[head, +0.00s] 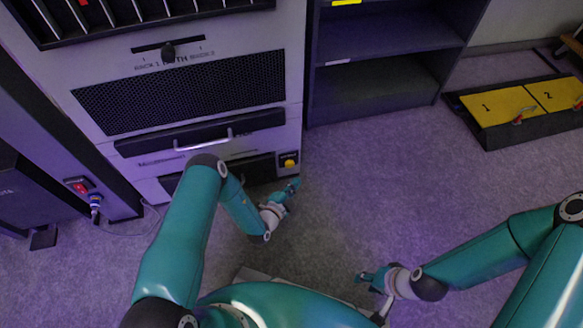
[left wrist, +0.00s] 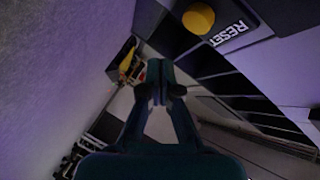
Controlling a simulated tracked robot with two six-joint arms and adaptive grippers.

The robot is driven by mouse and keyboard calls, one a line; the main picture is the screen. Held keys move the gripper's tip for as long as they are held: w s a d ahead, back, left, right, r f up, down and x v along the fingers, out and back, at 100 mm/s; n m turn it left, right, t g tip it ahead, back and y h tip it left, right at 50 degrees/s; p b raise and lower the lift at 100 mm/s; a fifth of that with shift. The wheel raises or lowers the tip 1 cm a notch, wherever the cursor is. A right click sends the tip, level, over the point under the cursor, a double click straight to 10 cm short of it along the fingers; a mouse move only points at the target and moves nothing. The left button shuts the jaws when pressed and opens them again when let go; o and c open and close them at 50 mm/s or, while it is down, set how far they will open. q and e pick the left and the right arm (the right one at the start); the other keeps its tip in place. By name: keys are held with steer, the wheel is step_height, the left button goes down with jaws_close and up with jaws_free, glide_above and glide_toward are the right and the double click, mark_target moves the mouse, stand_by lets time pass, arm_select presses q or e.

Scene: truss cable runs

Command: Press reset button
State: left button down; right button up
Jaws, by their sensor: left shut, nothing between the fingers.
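The reset button is a round yellow button (head: 289,163) low on the right of the pale cabinet front. In the left wrist view the yellow button (left wrist: 198,18) sits at the top, beside a black label reading RESET (left wrist: 229,33). My left gripper (head: 292,187) is shut and empty, just below the button in the head view. In the left wrist view its closed fingertips (left wrist: 159,72) are below and left of the button, with a visible gap between them in the picture. My right gripper (head: 366,277) is over the floor at lower centre; its opening is too small to make out.
A floor box with yellow numbered panels (head: 497,105) lies at right. The floor between is clear.

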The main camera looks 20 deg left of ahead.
arm_select(q)
steer(key=shift+w+a+b, duration=0.35)
steer(key=shift+w+a, duration=0.2)
steer(key=shift+w, duration=0.3)
steer(key=shift+w+a+b, duration=0.3)
steer(key=shift+w+a, duration=0.25)
steer(key=shift+w, duration=0.25)
steer(key=shift+a, duration=0.1)
steer(key=shift+w+a, duration=0.15)
steer(key=shift+w, duration=0.1)
steer(key=shift+w+a+r+b, duration=0.1)
steer(key=shift+w+a+b, duration=0.3)
steer(key=shift+w, duration=0.1)
stand_by(1.1)
steer(key=shift+s+d, duration=0.1)
steer(key=shift+s+d+p, duration=0.5)
steer(key=shift+s, duration=0.25)
steer(key=shift+d, duration=0.1)
steer(key=shift+s+d+p, duration=0.4)
steer(key=shift+s+d, duration=0.05)
steer(key=shift+s, duration=0.25)
steer(key=shift+s+d+p, duration=0.35)
steer(key=shift+s+d, duration=0.1)
steer(key=shift+s, duration=0.25)
steer(key=shift+s+d+p, duration=0.4)
steer(key=shift+s+d, duration=0.05)
steer(key=shift+s, duration=0.25)
